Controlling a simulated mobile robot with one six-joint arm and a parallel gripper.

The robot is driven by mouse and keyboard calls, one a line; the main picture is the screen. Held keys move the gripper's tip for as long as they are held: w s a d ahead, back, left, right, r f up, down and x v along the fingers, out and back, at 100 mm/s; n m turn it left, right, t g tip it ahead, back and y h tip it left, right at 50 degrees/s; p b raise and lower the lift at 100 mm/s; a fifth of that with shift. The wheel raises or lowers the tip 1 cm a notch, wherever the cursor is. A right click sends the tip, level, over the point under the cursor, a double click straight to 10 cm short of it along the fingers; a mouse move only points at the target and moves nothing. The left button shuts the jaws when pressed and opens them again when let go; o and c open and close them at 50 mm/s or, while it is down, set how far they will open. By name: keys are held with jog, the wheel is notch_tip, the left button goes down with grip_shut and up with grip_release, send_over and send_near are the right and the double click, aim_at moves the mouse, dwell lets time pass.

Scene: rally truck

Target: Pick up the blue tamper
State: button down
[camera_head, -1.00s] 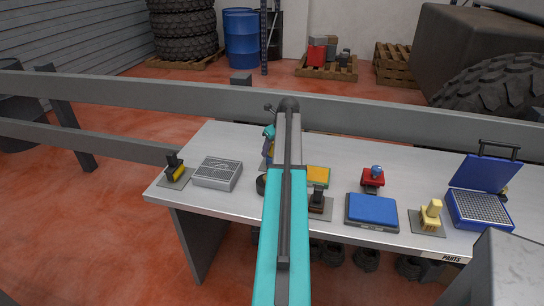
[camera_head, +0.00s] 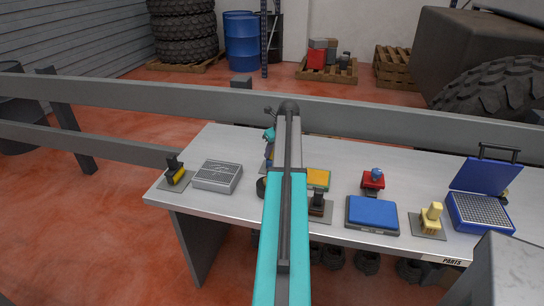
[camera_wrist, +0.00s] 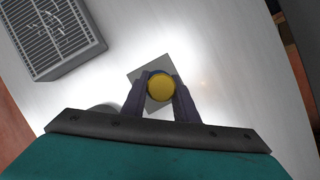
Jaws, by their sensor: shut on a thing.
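In the wrist view, my gripper (camera_wrist: 160,96) is shut on a round-topped thing, taken to be the blue tamper (camera_wrist: 160,87). Its top is yellow, with a dark blue edge just visible around it. The dark fingers stand on its left and right sides. A grey square plate (camera_wrist: 143,72) lies below it on the table. I cannot tell whether the tamper is raised off the plate. In the head view, my gripper (camera_head: 268,151) shows only in part at the left of my arm, and the tamper is mostly hidden there.
A silver grated box (camera_head: 217,176) stands left of my gripper; a black-and-yellow piece (camera_head: 174,172) is further left. Right of my arm are a blue flat box (camera_head: 371,213), a red piece (camera_head: 372,180), a yellow piece (camera_head: 431,215) and an open blue case (camera_head: 479,212). A rail crosses behind the table.

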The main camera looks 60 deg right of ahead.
jog(key=shift+r, duration=0.15)
jog(key=shift+d+r+b, duration=0.1)
jog(key=shift+r+b, duration=0.45)
jog(key=shift+r, duration=0.95)
jog(key=shift+s+a+r, duration=0.1)
jog(key=shift+s+a, duration=0.1)
jog(key=shift+s, duration=0.1)
jog(key=s+a+r+b, duration=0.1)
jog(key=s+a, duration=0.3)
jog(key=s, duration=1)
jog(key=shift+s+a+r+b, duration=0.2)
jog(key=shift+s+r+b, duration=0.15)
jog(key=shift+b, duration=0.55)
jog(key=c, duration=2)
grip_release()
jog(key=shift+f, duration=0.1)
grip_shut()
